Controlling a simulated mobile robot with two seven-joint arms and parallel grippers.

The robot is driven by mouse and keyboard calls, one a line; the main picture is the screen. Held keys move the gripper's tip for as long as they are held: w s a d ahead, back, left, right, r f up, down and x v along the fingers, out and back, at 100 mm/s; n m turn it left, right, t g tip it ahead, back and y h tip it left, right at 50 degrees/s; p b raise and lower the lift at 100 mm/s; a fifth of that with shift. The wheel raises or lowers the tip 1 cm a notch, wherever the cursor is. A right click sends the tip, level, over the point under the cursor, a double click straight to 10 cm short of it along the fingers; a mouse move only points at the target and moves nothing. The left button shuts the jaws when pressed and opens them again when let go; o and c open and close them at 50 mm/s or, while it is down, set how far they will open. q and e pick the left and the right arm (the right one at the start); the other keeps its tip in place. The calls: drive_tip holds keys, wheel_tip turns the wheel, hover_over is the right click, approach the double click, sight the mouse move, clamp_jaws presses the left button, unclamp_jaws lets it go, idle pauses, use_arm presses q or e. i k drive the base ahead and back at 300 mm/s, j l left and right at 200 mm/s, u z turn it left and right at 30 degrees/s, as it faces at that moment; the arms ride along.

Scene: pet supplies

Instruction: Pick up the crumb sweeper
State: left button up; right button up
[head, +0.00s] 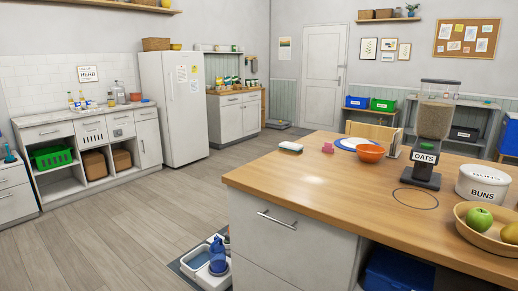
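No label marks a crumb sweeper. A small white, low block with a dark lower edge (290,147) lies near the far left edge of the island top; it may be the crumb sweeper, but it is too small to be sure. A small pink object (328,147) lies just right of it, apart from it. Neither of my grippers is in view.
The wooden island top (310,180) is clear at its front left. A tray with containers (192,266) is on the floor.

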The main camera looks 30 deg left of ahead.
sight(292, 147)
drive_tip(key=u, duration=0.85)
